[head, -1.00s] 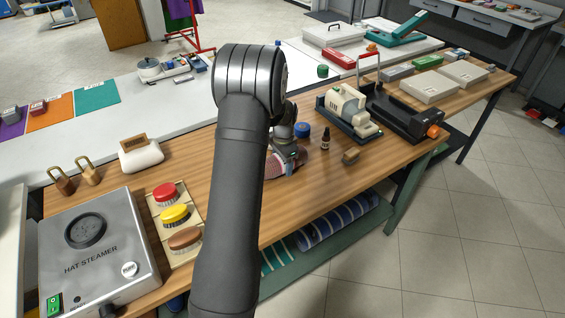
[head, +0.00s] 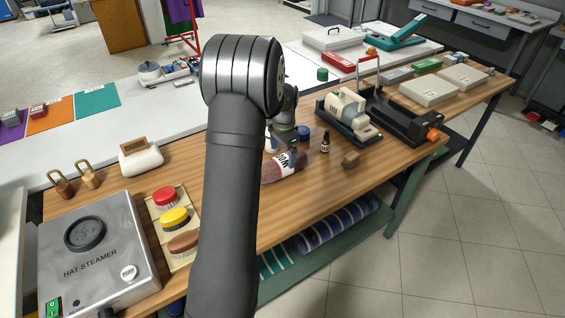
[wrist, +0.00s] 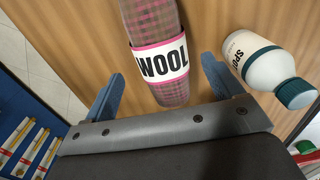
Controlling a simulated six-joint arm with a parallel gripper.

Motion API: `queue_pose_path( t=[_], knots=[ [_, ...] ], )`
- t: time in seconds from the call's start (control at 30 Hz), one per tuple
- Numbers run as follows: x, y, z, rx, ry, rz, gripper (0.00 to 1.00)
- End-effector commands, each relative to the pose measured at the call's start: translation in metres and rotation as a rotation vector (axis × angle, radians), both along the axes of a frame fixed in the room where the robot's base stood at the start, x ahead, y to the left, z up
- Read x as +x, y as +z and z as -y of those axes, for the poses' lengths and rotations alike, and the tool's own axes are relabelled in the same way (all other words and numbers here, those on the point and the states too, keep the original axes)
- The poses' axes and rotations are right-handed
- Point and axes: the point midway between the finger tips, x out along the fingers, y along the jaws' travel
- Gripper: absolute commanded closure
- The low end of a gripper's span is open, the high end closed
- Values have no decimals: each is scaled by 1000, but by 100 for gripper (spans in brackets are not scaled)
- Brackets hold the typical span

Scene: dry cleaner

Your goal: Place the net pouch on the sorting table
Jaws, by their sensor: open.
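A pinkish mesh-patterned roll with a white WOOL band, which looks like the net pouch (head: 271,172), lies on the wooden bench behind my arm in the head view. It also shows in the wrist view (wrist: 153,25), lying between and beyond my fingers. My gripper (wrist: 162,72) is open, with one blue finger on each side of the pouch's line, not closed on it. The sorting table seems to be the pale table (head: 70,140) with purple, orange and teal mats behind the bench. My arm hides part of the bench and of the pouch's surroundings.
A white spotting bottle with a green cap (wrist: 258,62) lies right of my gripper. A small dark bottle (head: 325,143) and a brown block (head: 350,159) stand nearby. Brushes (head: 174,217) and a hat steamer (head: 95,255) are left. A sewing machine (head: 348,113) is right.

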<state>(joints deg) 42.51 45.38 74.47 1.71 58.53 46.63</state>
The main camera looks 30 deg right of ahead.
Motion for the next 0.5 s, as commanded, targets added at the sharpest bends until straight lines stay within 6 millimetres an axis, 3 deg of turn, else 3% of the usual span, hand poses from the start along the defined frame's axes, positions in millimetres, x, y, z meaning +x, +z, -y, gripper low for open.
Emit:
queue_pose_path(
  t=[0.2, 0.5],
  knots=[
    [-1, 39, 0, -2, 0, 2, 15],
    [-2, 52, 0, 0, 0, 0, 11]
  ],
)
